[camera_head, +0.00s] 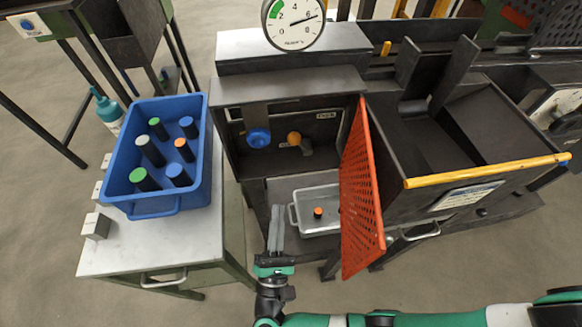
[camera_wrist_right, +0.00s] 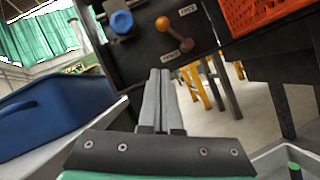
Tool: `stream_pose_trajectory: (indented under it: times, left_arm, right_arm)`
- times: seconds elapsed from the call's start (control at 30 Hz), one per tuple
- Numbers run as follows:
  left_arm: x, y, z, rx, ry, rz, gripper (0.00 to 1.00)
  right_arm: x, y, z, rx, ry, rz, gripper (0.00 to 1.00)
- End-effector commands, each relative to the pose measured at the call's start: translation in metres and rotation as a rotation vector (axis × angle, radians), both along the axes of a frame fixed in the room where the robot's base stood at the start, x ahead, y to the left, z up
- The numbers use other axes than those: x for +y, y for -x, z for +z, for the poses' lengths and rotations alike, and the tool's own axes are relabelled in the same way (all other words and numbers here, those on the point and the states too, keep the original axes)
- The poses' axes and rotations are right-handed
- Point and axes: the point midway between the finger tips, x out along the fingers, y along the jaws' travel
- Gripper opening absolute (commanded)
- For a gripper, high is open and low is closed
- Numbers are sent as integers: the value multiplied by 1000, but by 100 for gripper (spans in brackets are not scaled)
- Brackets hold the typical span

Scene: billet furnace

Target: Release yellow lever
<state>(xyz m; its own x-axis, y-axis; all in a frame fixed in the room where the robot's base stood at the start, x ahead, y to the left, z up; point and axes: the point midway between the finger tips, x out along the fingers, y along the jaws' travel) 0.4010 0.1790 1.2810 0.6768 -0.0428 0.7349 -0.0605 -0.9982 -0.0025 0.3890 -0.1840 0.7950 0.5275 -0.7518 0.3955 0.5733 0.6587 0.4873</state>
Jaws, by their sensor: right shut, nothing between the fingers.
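The lever with a yellow-orange ball knob (camera_head: 294,138) is on the dark front panel of the furnace, to the right of a blue knob (camera_head: 259,137). In the right wrist view the lever's ball (camera_wrist_right: 162,23) is at the upper left of its short brown arm, with small white labels near both ends. My right gripper (camera_head: 277,210) is shut and empty, its fingers pointing toward the panel. It is below the lever and apart from it. In the right wrist view the fingertips (camera_wrist_right: 160,72) show below the lever. My left gripper is not in view.
A blue bin (camera_head: 207,165) with several colour-capped cylinders stands on the left table. A grey tray (camera_head: 330,193) holding an orange-capped piece sits below the panel. An orange perforated door (camera_head: 360,190) stands open to the right of the panel. A gauge (camera_head: 293,22) is on top.

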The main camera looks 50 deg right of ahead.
Motion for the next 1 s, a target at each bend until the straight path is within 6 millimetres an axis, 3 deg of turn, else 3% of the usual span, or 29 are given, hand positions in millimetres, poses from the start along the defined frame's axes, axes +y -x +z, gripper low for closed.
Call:
stream_pose_trajectory:
  times: [0.47, 0.93, 1.0]
  left_arm:
    - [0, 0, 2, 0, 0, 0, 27]
    - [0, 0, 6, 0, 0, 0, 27]
    - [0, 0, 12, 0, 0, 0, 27]
  right_arm:
    - [-8, -4, 3, -3, -6, -3, 0]
    - [-80, -53, 40, -3, -5, -5, 0]
    - [-86, -51, 54, -4, -6, -3, 0]
